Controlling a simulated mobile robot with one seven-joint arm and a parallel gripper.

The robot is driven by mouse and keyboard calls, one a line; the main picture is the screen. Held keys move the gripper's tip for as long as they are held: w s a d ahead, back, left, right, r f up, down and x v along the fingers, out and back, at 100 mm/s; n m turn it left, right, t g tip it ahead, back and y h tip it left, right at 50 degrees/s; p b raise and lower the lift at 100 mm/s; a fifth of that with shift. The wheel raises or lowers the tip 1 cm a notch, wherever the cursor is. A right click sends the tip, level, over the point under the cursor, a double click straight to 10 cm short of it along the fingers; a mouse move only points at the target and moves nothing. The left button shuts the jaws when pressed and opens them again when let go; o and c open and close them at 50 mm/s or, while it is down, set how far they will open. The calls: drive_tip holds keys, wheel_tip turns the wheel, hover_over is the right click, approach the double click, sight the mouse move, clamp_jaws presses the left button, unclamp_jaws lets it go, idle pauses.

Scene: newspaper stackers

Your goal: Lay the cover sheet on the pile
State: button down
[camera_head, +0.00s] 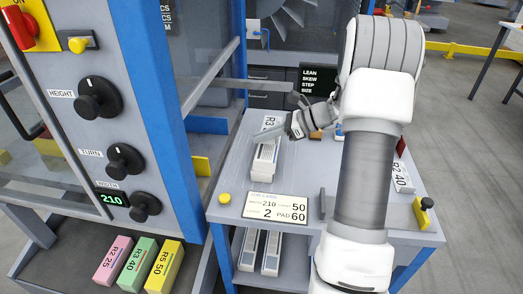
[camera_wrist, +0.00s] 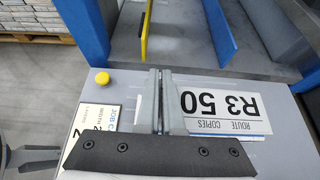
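A thin strip of white shows on the other side of the fingers. In the head view my gripper (camera_head: 291,129) is just right of the sheet, over the table.
The grey table (camera_head: 228,180) carries a job card (camera_head: 275,207), a yellow knob (camera_head: 224,198) and a white R2 40 block (camera_head: 402,178) at right. The machine panel with dials stands left. Coloured blocks (camera_head: 138,264) lie on a low shelf.

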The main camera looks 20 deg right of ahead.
sight(262, 155)
drive_tip(key=shift+a+f+b, duration=0.1)
drive_tip(key=shift+f+b, duration=0.6)
drive_tip(key=shift+f, duration=1.35)
drive_tip(key=shift+f, duration=0.2)
drive_tip(key=c, duration=1.1)
unclamp_jaws()
drive_tip(key=shift+o, duration=0.2)
drive_tip(key=shift+s+d+r, duration=0.1)
drive_tip(key=shift+d+r, duration=0.1)
drive_tip(key=shift+r, duration=0.2)
drive_tip(key=p+v, duration=0.2)
drive_tip(key=v, duration=0.9)
drive_tip(key=shift+d+p, duration=0.2)
drive_tip(key=shift+p, duration=0.1)
drive_tip(key=shift+s, duration=0.1)
